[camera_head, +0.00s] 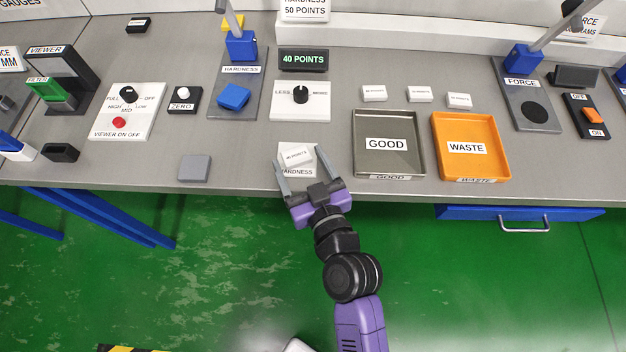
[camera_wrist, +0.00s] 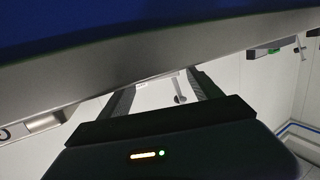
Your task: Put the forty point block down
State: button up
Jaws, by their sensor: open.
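A small white block with a POINTS label (camera_head: 296,155) lies slightly turned on a white plate marked HARDNESS (camera_head: 297,173) at the bench's front edge. Its number is too small to read surely. My gripper (camera_head: 301,158) reaches in from the front, its jaws open, one finger on each side of the block with a visible gap. In the wrist view my two fingers (camera_wrist: 160,85) are spread, and the block cannot be made out clearly between them. A display (camera_head: 303,59) behind reads 40 POINTS.
Three similar white blocks (camera_head: 420,95) lie farther back. A grey GOOD tray (camera_head: 389,118) and an orange WASTE tray (camera_head: 491,118) stand to the right. A hardness tester (camera_head: 238,90) is behind left, and a grey block (camera_head: 194,168) lies left on the bench.

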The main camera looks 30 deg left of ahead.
jog(key=b+v, duration=0.2)
jog(key=v, duration=0.9)
jog(key=shift+s+d, duration=0.15)
jog(key=shift+d, duration=0.15)
jog(key=shift+d, duration=0.1)
jog(key=s+d+f+m+t+h, duration=0.1)
jog(key=d+f+m+t+h, duration=0.25)
jog(key=d, duration=1.05)
jog(key=s+d+r+m+t+h, duration=0.1)
jog(key=s+d+r+m+h, duration=0.2)
jog(key=s+d, duration=0.4)
jog(key=s+d+r+m+t+h, duration=0.1)
jog(key=s+d+r+m+h, duration=0.2)
jog(key=s+d+h, duration=0.4)
jog(key=s+d+m, duration=0.1)
jog(key=d, duration=0.2)
jog(key=shift+s+d+r+m, duration=0.25)
jog(key=shift+s+r+m, duration=0.05)
jog(key=shift+m, duration=0.05)
